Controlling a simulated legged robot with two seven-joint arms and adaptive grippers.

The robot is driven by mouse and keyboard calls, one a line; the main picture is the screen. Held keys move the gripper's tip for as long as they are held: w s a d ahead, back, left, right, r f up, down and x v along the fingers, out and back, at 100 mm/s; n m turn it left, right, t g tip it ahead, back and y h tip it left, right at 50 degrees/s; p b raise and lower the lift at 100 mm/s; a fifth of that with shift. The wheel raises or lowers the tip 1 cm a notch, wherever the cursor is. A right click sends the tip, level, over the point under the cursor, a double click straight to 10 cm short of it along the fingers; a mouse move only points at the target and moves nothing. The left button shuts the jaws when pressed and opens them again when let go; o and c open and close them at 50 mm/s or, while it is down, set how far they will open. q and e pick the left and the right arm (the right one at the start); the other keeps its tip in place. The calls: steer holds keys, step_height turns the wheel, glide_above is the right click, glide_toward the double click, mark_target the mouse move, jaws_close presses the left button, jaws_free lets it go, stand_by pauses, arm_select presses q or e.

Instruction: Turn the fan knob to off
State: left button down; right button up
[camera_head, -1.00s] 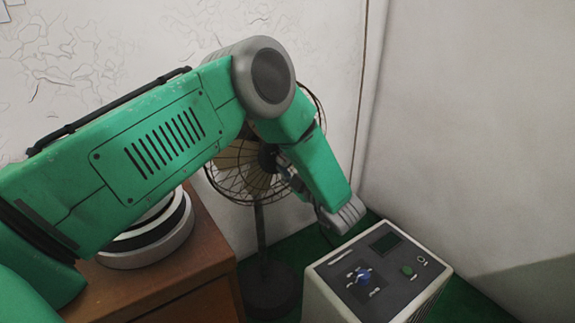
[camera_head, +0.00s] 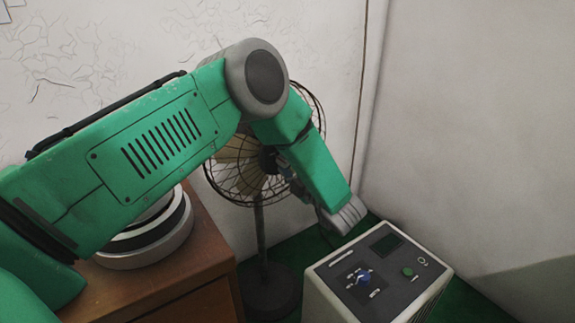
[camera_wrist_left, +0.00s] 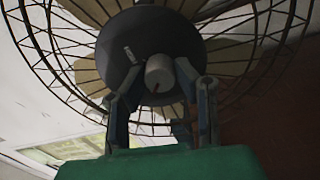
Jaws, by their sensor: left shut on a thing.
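The fan (camera_head: 238,182) stands upright behind my left arm, and the arm hides part of its cage. In the left wrist view, its dark round hub (camera_wrist_left: 120,65) carries a pale grey knob (camera_wrist_left: 159,70) with a small red mark low on its face. A short white mark shows on the hub to the upper left of the knob. My left gripper (camera_wrist_left: 160,77) has a finger on each side of the knob and is shut on it. In the head view, the gripper is mostly hidden beside my green forearm. My right gripper is not in view.
A grey control box (camera_head: 328,288) with a blue dial (camera_head: 364,278) and a green button (camera_head: 407,272) stands at the lower right. A brown cabinet (camera_head: 190,270) bearing a round white and black object (camera_head: 150,250) is at the lower left. Walls close off the back and right.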

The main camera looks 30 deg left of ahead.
arm_select(q)
steer(key=c, duration=1.3)
jaws_free()
steer(key=shift+s+f, duration=0.2)
steer(key=shift+f, duration=0.1)
steer(key=shift+r, duration=0.1)
steer(key=shift+d, duration=0.1)
steer(key=v, duration=1.2)
